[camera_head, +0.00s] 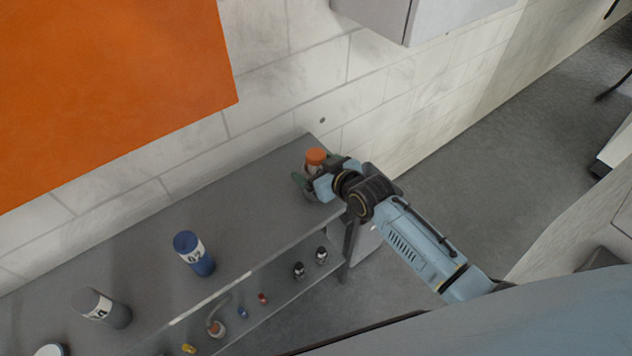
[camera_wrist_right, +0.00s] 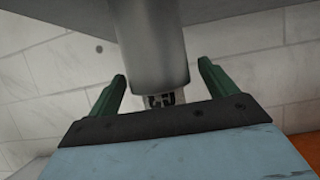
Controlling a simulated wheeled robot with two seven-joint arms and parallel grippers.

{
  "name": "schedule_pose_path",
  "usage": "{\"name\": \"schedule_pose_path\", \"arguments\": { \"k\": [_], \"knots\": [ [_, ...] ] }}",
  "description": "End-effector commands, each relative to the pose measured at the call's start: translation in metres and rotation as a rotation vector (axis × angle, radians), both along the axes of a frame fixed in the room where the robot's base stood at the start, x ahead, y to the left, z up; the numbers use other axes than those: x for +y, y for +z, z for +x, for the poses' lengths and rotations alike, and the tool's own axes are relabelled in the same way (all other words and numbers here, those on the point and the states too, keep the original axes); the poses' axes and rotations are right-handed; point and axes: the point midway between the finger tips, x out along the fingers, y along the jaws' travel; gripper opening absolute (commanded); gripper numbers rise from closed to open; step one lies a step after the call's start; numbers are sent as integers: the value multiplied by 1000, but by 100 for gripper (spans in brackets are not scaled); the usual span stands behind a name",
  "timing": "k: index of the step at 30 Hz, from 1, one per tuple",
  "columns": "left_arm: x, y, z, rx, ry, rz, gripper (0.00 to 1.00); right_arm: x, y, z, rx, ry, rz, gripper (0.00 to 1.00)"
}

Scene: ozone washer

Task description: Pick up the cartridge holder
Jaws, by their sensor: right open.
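A canister with an orange top (camera_head: 316,157) stands at the far right end of the grey table (camera_head: 255,190). I take it for the cartridge holder. My right gripper (camera_head: 317,172) is at it, with one green finger on each side. In the right wrist view, a grey cylinder (camera_wrist_right: 150,50) with a dark-printed white label (camera_wrist_right: 160,100) lies between the two open green fingers (camera_wrist_right: 160,90). Gaps show on both sides of it. The gripper body hides the cylinder's end beyond the label. My left gripper is not in view.
A blue canister (camera_head: 194,254) and a grey canister (camera_head: 101,308) stand farther left on the table. A lower shelf (camera_head: 275,312) holds several small parts. A white block wall (camera_head: 290,95) runs behind the table. A grey cabinet (camera_head: 420,18) hangs on it.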

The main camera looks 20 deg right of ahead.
Motion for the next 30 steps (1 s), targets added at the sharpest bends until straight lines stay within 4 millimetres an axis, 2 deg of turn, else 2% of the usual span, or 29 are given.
{"name": "schedule_pose_path", "arguments": {
  "k": [9, 24, 30],
  "knots": [
    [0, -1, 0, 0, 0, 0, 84, 1, -2, 4, 0, 0, -1, 83],
    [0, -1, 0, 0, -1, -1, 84, 1, 0, 5, -4, 0, 1, 19],
    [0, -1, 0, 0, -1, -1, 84, 1, 0, 4, -4, 0, 1, 19]
  ]
}}
